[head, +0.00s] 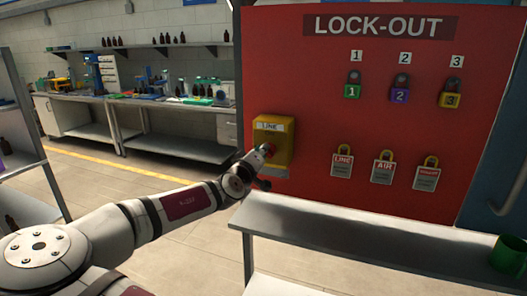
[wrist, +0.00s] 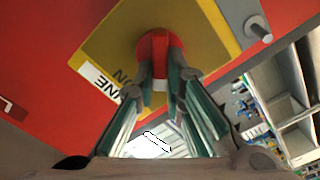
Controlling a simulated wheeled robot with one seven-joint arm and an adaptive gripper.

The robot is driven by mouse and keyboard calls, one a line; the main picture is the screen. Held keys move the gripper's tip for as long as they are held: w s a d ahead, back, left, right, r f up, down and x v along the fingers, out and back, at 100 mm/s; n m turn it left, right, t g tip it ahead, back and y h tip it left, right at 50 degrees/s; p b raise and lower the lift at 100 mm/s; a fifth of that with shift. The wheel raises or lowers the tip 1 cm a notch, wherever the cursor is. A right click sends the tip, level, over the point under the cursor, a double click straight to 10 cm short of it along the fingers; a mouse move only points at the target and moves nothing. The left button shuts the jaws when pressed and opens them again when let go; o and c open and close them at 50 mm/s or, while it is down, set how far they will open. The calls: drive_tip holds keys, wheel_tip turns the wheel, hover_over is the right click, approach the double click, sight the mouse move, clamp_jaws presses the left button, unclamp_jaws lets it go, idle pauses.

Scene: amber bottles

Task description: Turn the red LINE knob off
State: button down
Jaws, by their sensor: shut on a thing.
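The yellow LINE box (head: 275,130) is mounted on the left part of the red LOCK-OUT board. Its red knob (wrist: 158,46) shows in the wrist view at the middle of the yellow face (wrist: 205,30), beside the white LINE label (wrist: 99,80) and the lettering ON. My gripper (wrist: 162,82) is shut on the red knob, with one finger on each side of it. In the head view my gripper (head: 262,158) reaches the lower part of the box and hides most of the knob.
A grey shelf (head: 330,228) juts out under the board, with a green mug (head: 508,254) at right.

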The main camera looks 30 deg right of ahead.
drive_tip(key=shift+w+a+f+n+p, duration=0.15)
drive_tip(key=shift+n+p, duration=0.1)
drive_tip(key=shift+n, duration=1.1)
drive_tip(key=shift+s+d+f+n+p, duration=0.1)
drive_tip(key=shift+n+p, duration=0.1)
drive_tip(key=shift+n, duration=1.1)
drive_tip(key=shift+w+a+f+n+p, duration=0.15)
drive_tip(key=shift+n+p, duration=0.1)
drive_tip(key=shift+n, duration=1.1)
drive_tip(key=shift+s+d, duration=0.1)
drive_tip(key=c, duration=1.7)
unclamp_jaws()
drive_tip(key=shift+o, duration=0.2)
drive_tip(key=v, duration=1.2)
